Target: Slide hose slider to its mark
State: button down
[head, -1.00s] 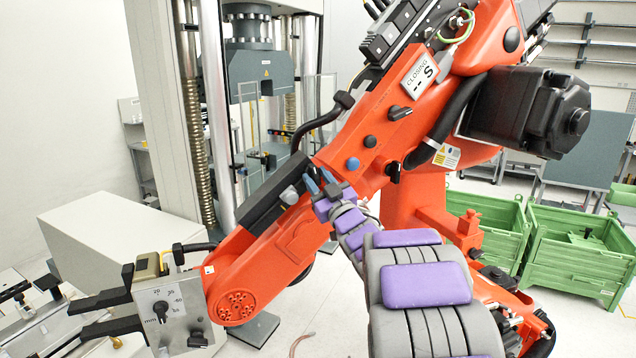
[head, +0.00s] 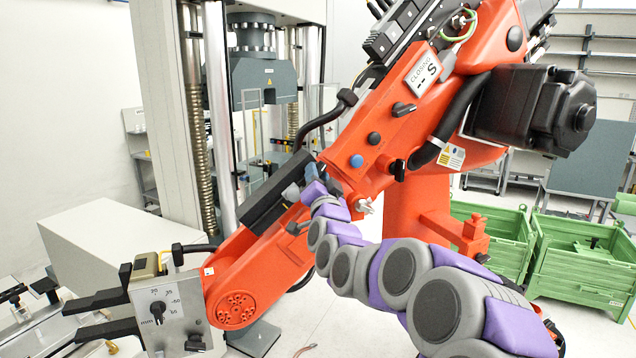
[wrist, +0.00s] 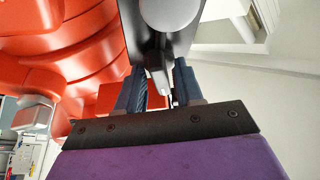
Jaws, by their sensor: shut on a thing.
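The hose slider appears to be the light grey piece (head: 291,192) on the black rail (head: 268,203) along the orange arm's lower link. My gripper (head: 309,176) is at its right side, partly hidden by my own purple and grey arm links. In the wrist view, the blue-grey fingers (wrist: 158,88) stand on both sides of a narrow grey tab (wrist: 157,80) below a dark body with a rounded grey end (wrist: 170,14). The fingers are closed on the tab. I cannot make out the slider's mark.
The large orange arm (head: 390,130) fills the middle, with a black hose (head: 325,122) looping above the rail. A grey clamp box with black jaws (head: 165,310) is at lower left. The testing machine (head: 265,80) stands behind. Green crates (head: 580,260) are at right.

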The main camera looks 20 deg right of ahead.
jog(key=shift+a+r+m+g+h+p, duration=0.1)
jog(key=shift+m+g+h+p, duration=0.3)
jog(key=shift+m, duration=1.05)
jog(key=shift+r+m+g+h+p, duration=0.15)
jog(key=shift+m+g+p, duration=0.55)
jog(key=shift+m, duration=0.7)
jog(key=shift+a+r+m+g+h+p, duration=0.1)
jog(key=shift+m+g+h+p, duration=0.4)
jog(key=shift+m, duration=0.95)
jog(key=shift+d+f+y, duration=0.1)
jog(key=shift+y, duration=0.15)
